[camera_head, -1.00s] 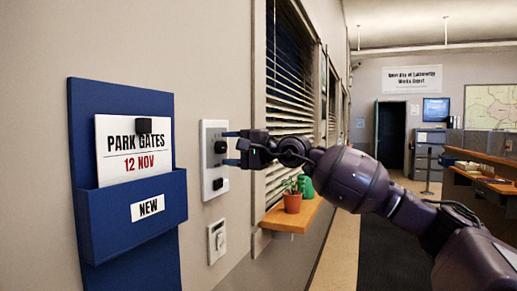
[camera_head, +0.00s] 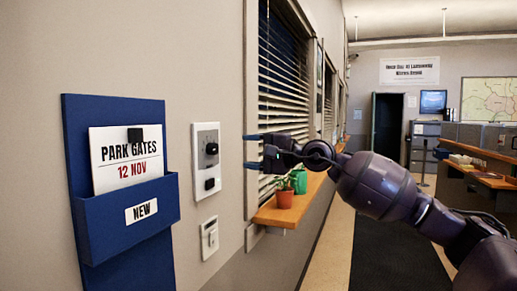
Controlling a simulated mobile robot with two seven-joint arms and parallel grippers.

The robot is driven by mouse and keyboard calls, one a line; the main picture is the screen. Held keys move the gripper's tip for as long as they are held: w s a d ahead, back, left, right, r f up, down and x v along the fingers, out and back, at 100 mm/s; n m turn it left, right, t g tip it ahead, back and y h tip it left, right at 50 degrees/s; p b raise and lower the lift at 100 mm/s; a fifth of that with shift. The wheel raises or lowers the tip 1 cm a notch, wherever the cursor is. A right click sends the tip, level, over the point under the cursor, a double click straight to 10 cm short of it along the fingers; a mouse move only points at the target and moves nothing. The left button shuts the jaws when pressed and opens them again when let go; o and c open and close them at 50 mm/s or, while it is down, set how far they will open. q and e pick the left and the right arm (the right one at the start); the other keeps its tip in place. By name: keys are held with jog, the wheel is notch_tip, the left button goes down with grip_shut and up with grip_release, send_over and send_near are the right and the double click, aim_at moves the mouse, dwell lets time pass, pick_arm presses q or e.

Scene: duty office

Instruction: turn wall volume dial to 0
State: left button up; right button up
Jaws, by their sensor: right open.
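The wall volume dial (camera_head: 211,149) is a small black knob on a white wall plate (camera_head: 206,187). A second, squarer black knob (camera_head: 209,184) sits lower on the same plate. My right gripper (camera_head: 250,151) is to the right of the dial, with its blue fingertips pointing left toward it. The fingers are spread apart, one above the other, with nothing between them. A gap shows between the fingertips and the dial. The dial's setting marks are too small to read. My left gripper is not in view.
A blue wall holder (camera_head: 127,222) with a "PARK GATES" card (camera_head: 124,172) hangs left of the plate. A smaller white switch (camera_head: 209,238) is below it. A wooden sill (camera_head: 279,215) with a potted plant (camera_head: 285,198) juts out under the blinds (camera_head: 284,90).

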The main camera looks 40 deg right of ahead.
jog(key=shift+s+d, duration=0.15)
jog(key=shift+s, duration=0.35)
dwell(0.4)
